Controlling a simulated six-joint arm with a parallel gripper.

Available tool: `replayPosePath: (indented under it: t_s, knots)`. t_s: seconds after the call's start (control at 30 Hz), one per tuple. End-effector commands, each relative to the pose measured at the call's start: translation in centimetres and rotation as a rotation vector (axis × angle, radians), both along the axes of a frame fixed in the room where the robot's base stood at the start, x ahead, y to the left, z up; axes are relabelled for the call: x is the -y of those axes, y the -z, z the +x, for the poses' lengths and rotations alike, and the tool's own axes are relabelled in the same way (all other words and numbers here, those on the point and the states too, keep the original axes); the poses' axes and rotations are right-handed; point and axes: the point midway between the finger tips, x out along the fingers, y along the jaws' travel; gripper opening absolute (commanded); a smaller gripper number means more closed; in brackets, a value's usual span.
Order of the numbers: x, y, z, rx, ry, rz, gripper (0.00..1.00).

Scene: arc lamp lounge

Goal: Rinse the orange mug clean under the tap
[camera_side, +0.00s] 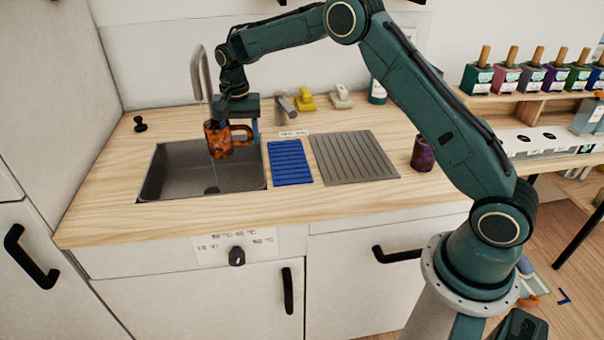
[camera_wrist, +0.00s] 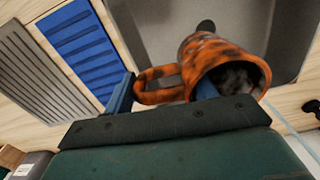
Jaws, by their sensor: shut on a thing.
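The orange mug (camera_side: 217,143) is blotched with dark stains and hangs over the sink (camera_side: 180,182), apart from its floor. My gripper (camera_side: 240,124) is shut on it from above. In the wrist view, one blue finger of my gripper (camera_wrist: 163,92) reaches inside the mouth of the mug (camera_wrist: 205,50), and the other is outside by the handle. Dark patches show on the inside wall. The tap (camera_side: 197,70) curves down just left of my gripper. A thin pale streak, like running water, passes beside the mug in the wrist view (camera_wrist: 290,125).
A blue ribbed mat (camera_side: 290,163) and a grey ribbed drainboard (camera_side: 355,156) lie right of the sink. A dark purple mug (camera_side: 423,153) stands beyond the drainboard. Yellow (camera_side: 305,99) and white (camera_side: 341,96) items stand at the back. The counter front is clear.

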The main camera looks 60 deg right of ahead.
Motion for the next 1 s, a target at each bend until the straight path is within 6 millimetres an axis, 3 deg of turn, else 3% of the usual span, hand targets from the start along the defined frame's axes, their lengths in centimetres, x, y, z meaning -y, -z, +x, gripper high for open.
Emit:
replayPosePath:
  t_s: [0.33, 1.0]
  knots:
    - [-0.1, 0.3, 1.8, 0.003, 0.000, 0.000, 0.18]
    - [-0.1, 0.3, 2.0, 0.003, 0.000, 0.000, 0.18]
